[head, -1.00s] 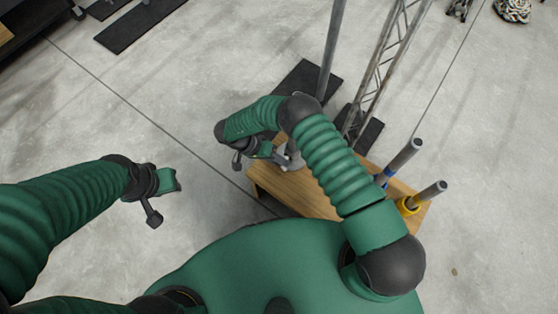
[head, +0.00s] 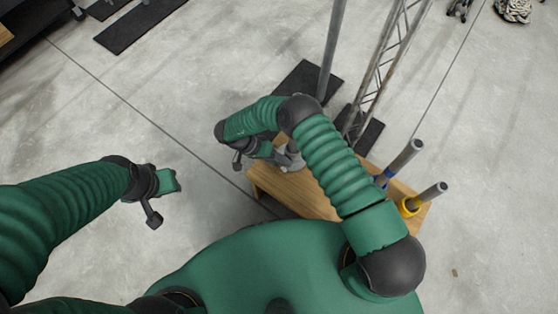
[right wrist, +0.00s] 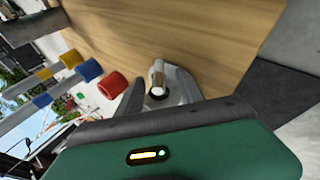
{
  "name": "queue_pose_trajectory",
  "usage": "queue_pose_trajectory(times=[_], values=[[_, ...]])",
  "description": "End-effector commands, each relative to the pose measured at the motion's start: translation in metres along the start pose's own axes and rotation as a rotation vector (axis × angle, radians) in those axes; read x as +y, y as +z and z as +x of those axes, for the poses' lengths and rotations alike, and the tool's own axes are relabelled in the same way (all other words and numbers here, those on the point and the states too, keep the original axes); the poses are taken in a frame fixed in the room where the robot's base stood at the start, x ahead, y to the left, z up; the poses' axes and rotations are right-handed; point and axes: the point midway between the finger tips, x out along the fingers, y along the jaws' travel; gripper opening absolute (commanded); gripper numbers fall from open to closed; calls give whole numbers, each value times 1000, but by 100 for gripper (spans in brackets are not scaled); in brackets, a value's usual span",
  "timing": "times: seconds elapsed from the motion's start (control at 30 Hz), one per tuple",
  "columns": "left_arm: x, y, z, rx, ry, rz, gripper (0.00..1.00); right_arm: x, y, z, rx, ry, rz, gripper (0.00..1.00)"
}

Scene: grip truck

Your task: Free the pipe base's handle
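The pipe base (head: 291,157) is a grey metal piece on the wooden table, partly hidden behind my right gripper (head: 270,152) in the head view. In the right wrist view its handle (right wrist: 157,82) looks like a short metal cylinder with a pale end. The grey fingers of my right gripper (right wrist: 155,95) stand apart on either side of the handle, with a gap showing at the left finger. Whether the other finger touches is unclear. My left gripper (head: 170,181) hangs over bare floor, holding nothing visible; its finger gap cannot be made out.
The wooden table (head: 311,196) carries a blue-collared pipe (head: 405,159) and a yellow-collared pipe (head: 429,194) standing at its right. A red collar (right wrist: 111,86) shows left of my gripper in the wrist view. A pole (head: 331,50) and lattice truss (head: 384,65) rise behind.

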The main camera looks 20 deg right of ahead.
Motion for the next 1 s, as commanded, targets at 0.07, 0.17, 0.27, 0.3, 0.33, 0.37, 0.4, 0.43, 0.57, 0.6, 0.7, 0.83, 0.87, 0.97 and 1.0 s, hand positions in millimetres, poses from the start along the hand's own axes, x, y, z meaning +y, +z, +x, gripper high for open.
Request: queue_pose_trajectory(times=[0.07, 0.17, 0.27, 0.3, 0.33, 0.37, 0.4, 0.43, 0.57, 0.6, 0.7, 0.83, 0.87, 0.97, 1.0], values=[[0, 0, 0, 0, 0, 0, 36, 0, 1, 0, -1, 1, -1, 44], [0, 0, 0, 0, 0, 0, 36, 0, 1, 0, -2, 1, -1, 44], [0, 0, -2, 0, 0, 0, 36, 0, 2, -5, -2, 1, -2, 44], [0, -1, -3, 0, 0, 0, 36, 0, 2, -9, -2, 0, -2, 44], [0, -1, -5, 0, 0, 0, 36, 1, 2, -14, -1, 0, -2, 44], [0, -2, -6, 0, 0, 0, 36, 1, 1, -20, -1, 0, -2, 44], [0, -2, -9, 0, 0, 0, 36, 1, 1, -30, -2, -2, -1, 44], [0, -3, -11, 0, 0, 0, 36, 1, 1, -38, -2, -1, -1, 44], [0, -4, -19, 0, 0, 0, 36, 1, 1, -76, -2, -2, 0, 44], [0, -5, -21, 0, 0, 0, 36, 1, 1, -88, -2, -2, 0, 44], [0, -6, -25, 0, 0, 0, 36, 0, 1, -117, -2, -2, -1, 44], [0, -6, -27, 0, 0, 0, 36, -1, 1, -146, -2, -1, 0, 44], [0, -6, -27, 0, 0, 0, 36, -2, 0, -151, -1, 0, 0, 44], [0, -6, -27, 0, 0, 0, 36, -2, 0, -163, -2, 1, -1, 44], [0, -6, -28, 0, 0, 0, 36, -2, 0, -166, -2, 1, -1, 44]])
